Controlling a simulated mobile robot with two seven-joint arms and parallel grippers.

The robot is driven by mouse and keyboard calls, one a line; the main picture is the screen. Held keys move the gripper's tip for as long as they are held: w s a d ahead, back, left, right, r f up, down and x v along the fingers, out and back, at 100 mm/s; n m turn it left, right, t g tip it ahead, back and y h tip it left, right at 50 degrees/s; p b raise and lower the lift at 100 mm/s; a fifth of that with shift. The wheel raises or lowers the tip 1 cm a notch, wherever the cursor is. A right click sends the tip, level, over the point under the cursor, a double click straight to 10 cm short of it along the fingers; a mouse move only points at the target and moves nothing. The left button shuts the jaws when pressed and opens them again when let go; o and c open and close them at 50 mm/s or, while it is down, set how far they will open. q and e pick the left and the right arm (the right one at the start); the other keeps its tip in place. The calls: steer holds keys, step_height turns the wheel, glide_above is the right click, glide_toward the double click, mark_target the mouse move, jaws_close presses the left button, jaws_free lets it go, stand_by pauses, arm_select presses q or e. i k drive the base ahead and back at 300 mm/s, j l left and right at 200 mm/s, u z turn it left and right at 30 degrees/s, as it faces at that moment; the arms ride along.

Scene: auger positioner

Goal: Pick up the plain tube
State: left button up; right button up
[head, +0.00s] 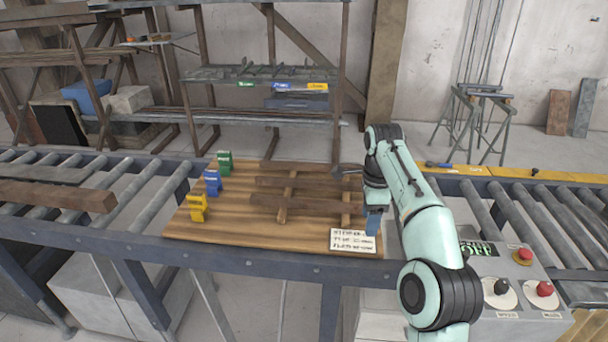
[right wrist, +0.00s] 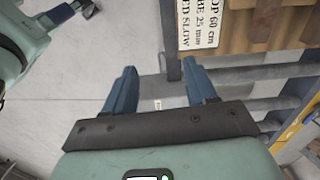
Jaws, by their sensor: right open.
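I cannot single out a plain tube with certainty in either view. Several thin dark pieces lie on the grey rack shelf (head: 215,75) at the back, above green, blue and yellow labels. My right gripper (head: 372,222) points down at the right edge of the wooden board (head: 235,225), partly hidden by its own arm. In the right wrist view the blue fingers of the right gripper (right wrist: 157,78) are spread apart with nothing between them; the floor shows beyond. My left gripper is not seen in the head view.
Dark planks (head: 310,200) lie on the board. Green (head: 225,162), blue (head: 212,182) and yellow (head: 197,206) blocks stand along its left side. A written card (head: 353,241) is at its front right corner. Roller conveyors flank it; a button panel (head: 515,285) is at right.

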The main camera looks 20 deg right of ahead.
mark_target(329, 185)
steer(key=i, duration=1.15)
